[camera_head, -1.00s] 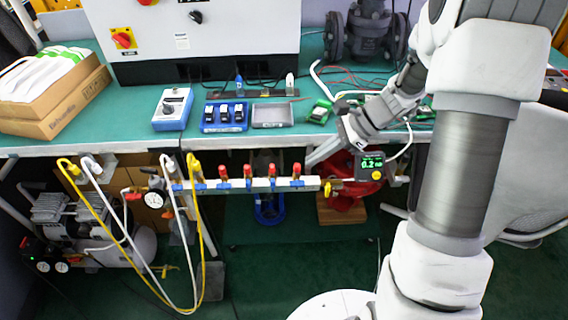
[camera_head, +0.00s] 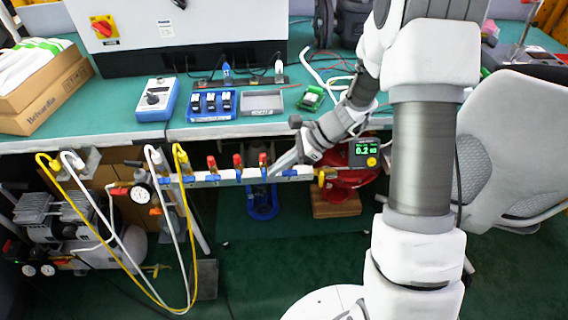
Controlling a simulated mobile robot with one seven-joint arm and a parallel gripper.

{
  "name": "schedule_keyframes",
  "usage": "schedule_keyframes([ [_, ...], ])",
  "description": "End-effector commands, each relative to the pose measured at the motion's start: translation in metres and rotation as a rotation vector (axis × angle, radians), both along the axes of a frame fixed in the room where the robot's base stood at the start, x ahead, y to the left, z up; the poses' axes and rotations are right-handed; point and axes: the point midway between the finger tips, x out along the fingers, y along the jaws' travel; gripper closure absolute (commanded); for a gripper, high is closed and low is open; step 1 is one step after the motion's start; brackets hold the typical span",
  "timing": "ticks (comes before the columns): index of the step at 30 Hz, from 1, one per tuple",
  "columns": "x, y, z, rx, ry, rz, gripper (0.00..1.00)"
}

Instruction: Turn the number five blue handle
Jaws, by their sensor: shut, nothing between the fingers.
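A white horizontal manifold bar (camera_head: 226,176) hangs below the table's front edge, with small blue handles along it and red fittings above several of them. Its numbers are too small to read. The rightmost visible blue handle (camera_head: 290,173) shows just below my gripper. Another blue handle (camera_head: 263,172) is just left of my fingertips and looks more upright than the others. My gripper (camera_head: 273,176) is shut and empty, pointing down and left, with its tips at the bar between these two handles. I cannot tell whether it touches either. The gripper hides the rightmost red fitting.
A gauge with a green display (camera_head: 364,152) and a yellow fitting (camera_head: 326,176) are right of the gripper. Yellow and white hoses (camera_head: 181,232) hang at the left. The table edge (camera_head: 250,130) runs above the bar. A grey chair (camera_head: 510,140) stands at right.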

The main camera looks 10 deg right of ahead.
Motion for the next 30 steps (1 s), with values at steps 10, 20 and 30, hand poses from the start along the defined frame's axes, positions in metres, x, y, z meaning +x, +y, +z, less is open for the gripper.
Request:
schedule_keyframes([
  [10, -0.0001, 0.0001, 0.0010, -0.004, 0.000, 0.000, 1.00],
  [20, -0.0003, 0.0018, 0.0035, -0.058, 0.002, 0.001, 1.00],
  [30, -0.0002, 0.0033, 0.0056, -0.106, 0.004, 0.001, 1.00],
])
